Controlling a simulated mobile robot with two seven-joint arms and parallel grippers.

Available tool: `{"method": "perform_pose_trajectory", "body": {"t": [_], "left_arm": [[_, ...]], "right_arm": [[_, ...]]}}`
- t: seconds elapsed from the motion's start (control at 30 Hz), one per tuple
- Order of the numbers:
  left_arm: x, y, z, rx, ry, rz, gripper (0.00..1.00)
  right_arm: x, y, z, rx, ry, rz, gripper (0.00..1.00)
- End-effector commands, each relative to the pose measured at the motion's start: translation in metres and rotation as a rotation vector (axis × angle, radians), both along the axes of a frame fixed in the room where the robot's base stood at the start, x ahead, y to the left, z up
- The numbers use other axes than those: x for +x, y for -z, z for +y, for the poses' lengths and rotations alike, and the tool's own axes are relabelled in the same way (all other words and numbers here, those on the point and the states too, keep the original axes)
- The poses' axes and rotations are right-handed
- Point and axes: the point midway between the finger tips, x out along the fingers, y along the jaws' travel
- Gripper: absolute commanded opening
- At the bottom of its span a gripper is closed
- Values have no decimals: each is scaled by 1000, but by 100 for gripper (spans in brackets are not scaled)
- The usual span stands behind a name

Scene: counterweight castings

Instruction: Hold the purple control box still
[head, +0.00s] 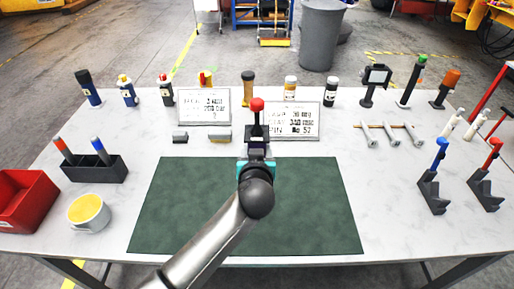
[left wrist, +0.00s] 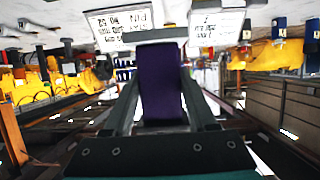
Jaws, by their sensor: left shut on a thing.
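The purple control box (left wrist: 160,85) fills the middle of the left wrist view, between the two fingers of my left gripper (left wrist: 160,65). In the head view the control box (head: 257,131) looks dark and upright, with a red ball knob on top. My left gripper (head: 257,155) is shut on it from the near side, beyond the back edge of the green mat (head: 180,215). The gripper and wrist hide the lower part of the box, so I cannot tell whether it touches the table. My right gripper is not in view.
Two white printed plates (head: 203,106) (head: 292,121) stand behind and beside the box. Bottles and tools line the table's back edge. A red bin (head: 27,203), yellow-filled cup (head: 88,213) and black holder (head: 95,170) are left; black stands (head: 432,195) are right. The mat is otherwise bare.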

Motion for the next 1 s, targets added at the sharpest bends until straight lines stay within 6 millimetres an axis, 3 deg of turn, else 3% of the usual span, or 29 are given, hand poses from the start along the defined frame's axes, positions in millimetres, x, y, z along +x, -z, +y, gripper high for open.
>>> {"method": "perform_pose_trajectory", "body": {"t": [1.0], "left_arm": [[1, 46, -1, -1, 3, -6, 0]], "right_arm": [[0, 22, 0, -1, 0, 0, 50]]}}
